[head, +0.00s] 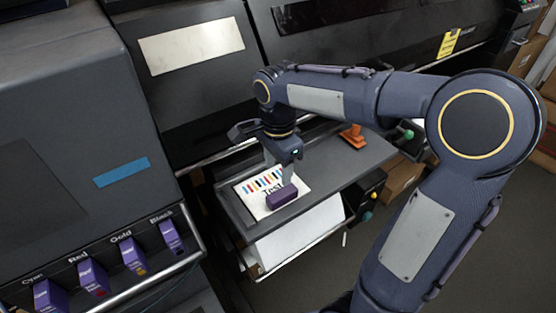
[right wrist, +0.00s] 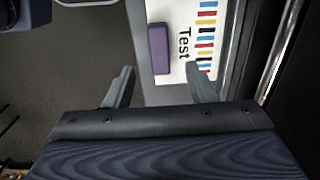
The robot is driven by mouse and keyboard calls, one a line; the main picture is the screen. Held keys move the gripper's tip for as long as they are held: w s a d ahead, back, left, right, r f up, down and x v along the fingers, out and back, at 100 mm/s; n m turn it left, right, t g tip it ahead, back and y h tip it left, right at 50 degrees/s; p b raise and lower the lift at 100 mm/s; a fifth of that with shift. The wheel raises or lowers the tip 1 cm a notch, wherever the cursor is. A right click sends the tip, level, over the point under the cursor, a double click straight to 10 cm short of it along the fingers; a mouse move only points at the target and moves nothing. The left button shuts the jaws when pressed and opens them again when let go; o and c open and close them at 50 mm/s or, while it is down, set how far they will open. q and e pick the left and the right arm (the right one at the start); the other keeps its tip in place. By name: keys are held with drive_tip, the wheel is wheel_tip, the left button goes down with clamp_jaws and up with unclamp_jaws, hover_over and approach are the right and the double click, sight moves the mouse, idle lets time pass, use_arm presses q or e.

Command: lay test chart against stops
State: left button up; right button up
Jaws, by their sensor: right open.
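The test chart (head: 256,186) is a white sheet with colored bars and the word "Test". It lies flat at the left end of the grey shelf (head: 345,165), close to the shelf's raised edge; whether it touches the edge is unclear. A purple block (head: 282,198) rests on the chart. My right gripper (head: 280,168) is over the chart, open and empty. In the right wrist view (right wrist: 160,86) its fingers are spread, with the block (right wrist: 158,48) and chart (right wrist: 184,12) beyond their tips. My left gripper is not in view.
An orange piece (head: 352,137) stands at the shelf's far side, and a green knob (head: 408,134) is beyond its right end. White paper (head: 300,235) hangs below the shelf. Purple cartridges (head: 92,277) line the machine at left. The shelf's middle is clear.

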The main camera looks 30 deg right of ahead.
drive_tip(key=s+a+n+t+y, duration=0.2)
drive_tip(key=s+n, duration=0.5)
drive_tip(key=s, duration=0.1)
drive_tip(key=s+a+n+t+y, duration=0.1)
drive_tip(key=s+a+n+t, duration=0.1)
drive_tip(key=s+n, duration=0.6)
drive_tip(key=shift+s+f+n+t+y, duration=0.3)
drive_tip(key=shift+s+f+t+y, duration=0.15)
drive_tip(key=shift+t, duration=0.35)
drive_tip(key=shift+a+r, duration=0.1)
